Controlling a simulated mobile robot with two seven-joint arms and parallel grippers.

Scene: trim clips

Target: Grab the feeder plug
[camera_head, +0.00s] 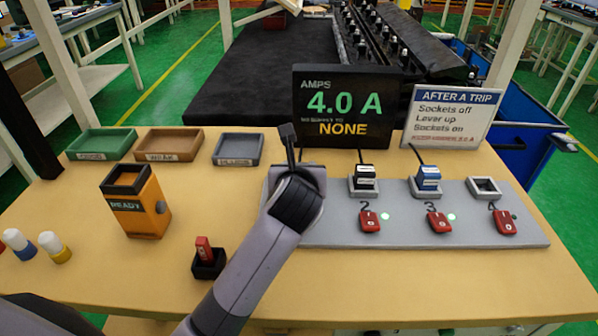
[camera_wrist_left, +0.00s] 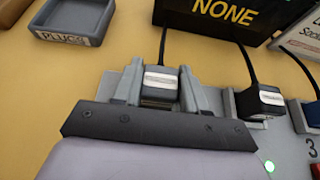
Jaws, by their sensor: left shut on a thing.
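My left gripper (camera_head: 291,165) reaches over the left end of the grey socket strip (camera_head: 330,232). In the left wrist view the gripper (camera_wrist_left: 158,92) is shut on a dark plug (camera_wrist_left: 160,83) with a pale label and a black cord rising from its back. One finger is on each side of it. In the head view my wrist hides this plug and its socket. A black plug with a white label (camera_head: 364,180) stands in socket 2 and a blue plug (camera_head: 428,179) in socket 3. Socket 4 (camera_head: 485,187) is empty. My right gripper is not in view.
Red levers (camera_head: 370,221) with green lights line the strip's front. Behind stand a display (camera_head: 345,105) reading 4.0 A, NONE and a sign (camera_head: 450,115). The front right table is clear.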

